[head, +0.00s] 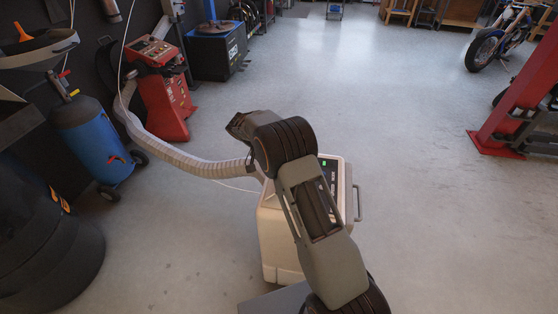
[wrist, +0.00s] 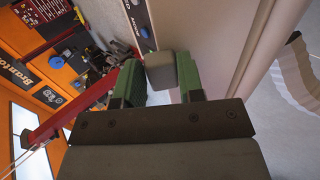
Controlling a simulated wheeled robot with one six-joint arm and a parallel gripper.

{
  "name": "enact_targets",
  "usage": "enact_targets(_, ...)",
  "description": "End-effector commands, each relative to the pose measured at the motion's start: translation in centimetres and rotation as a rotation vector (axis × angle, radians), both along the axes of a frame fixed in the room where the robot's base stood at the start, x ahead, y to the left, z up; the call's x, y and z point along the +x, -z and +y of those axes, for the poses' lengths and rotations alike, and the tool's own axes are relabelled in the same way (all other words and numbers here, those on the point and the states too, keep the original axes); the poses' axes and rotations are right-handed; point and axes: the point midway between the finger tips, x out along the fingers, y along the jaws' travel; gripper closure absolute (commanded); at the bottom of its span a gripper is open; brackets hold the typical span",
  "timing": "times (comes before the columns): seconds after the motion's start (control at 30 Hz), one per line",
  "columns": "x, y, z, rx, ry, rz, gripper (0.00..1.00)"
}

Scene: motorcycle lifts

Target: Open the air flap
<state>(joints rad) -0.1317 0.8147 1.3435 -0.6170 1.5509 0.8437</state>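In the wrist view my gripper (wrist: 160,77) has two green fingers standing apart. A small grey block (wrist: 162,70) fills the space between them, close against both, beside a pale beige panel (wrist: 203,35). I cannot tell whether the fingers press on it. I cannot make out which part is the air flap; the block may be its handle. In the head view the beige wheeled unit (head: 272,240) with a dark control panel stands behind my arm, and its ribbed hose (head: 195,165) runs left. My fingers are hidden there.
A red machine (head: 165,105) and a blue tank (head: 95,145) stand at left, with a black drum (head: 45,240) at lower left. A red lift post (head: 520,95) and a motorcycle (head: 500,40) are at right. The grey floor (head: 400,130) between is clear.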

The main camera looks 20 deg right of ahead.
Motion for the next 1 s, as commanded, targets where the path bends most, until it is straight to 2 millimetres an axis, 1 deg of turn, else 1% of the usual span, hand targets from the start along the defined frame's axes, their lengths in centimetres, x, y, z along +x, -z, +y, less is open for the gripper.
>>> enact_targets(0.03,0.1,-0.4,-0.1,-0.003,0.001,-0.008,0.62)
enact_targets(0.23,0.1,-0.2,0.0,-0.001,-0.002,-0.004,0.43)
enact_targets(0.47,0.1,-0.1,0.1,0.001,-0.001,-0.002,0.43)
enact_targets(0.57,0.2,-0.4,0.4,0.002,-0.002,-0.003,0.43)
enact_targets(0.67,0.7,-1.1,1.1,0.001,-0.002,-0.005,0.43)
enact_targets(0.77,1.4,-2.4,2.3,0.001,-0.003,-0.007,0.43)
enact_targets(1.0,3.2,-6.1,5.6,0.002,-0.002,-0.006,0.43)
